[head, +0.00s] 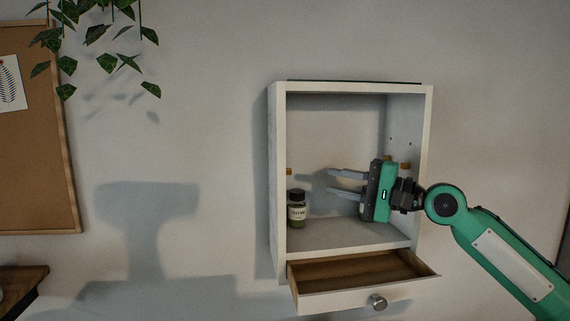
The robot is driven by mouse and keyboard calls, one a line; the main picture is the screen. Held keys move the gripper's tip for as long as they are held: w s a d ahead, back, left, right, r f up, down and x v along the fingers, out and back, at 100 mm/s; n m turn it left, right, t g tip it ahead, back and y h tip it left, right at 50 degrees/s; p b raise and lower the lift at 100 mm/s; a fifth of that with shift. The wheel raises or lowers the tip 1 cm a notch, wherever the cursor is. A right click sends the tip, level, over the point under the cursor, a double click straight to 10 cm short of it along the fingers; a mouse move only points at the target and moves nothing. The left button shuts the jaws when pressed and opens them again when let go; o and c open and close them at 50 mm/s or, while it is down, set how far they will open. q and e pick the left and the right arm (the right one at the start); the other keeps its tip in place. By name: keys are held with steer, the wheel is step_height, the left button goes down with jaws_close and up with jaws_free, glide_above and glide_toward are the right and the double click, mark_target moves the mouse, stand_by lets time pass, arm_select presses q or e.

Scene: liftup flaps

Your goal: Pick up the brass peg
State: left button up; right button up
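Small brass-coloured pegs show inside the white wall cabinet (277,200). One brass peg (289,171) is at the cabinet's left wall. Another brass peg (405,165) is at the right wall, just above my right gripper's wrist, and a further peg (387,158) shows behind the gripper body, partly hidden by it. My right gripper (330,181) reaches into the cabinet from the right. Its two grey fingers point left, apart, with nothing seen between them. The fingertips are to the right of the left peg and not touching it. My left gripper is not in view.
A dark-capped jar (297,208) with a label stands on the cabinet floor at the left, below the left peg. A drawer (345,299) with a round knob hangs open below. A corkboard (40,150) and hanging plant (100,35) are at the left.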

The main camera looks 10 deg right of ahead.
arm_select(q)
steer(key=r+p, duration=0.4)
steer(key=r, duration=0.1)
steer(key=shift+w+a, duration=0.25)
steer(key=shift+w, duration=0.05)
arm_select(e)
steer(key=x, duration=0.9)
steer(key=shift+a, duration=0.2)
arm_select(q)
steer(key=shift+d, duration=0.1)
arm_select(e)
steer(key=shift+s+r, duration=0.1)
jaws_close()
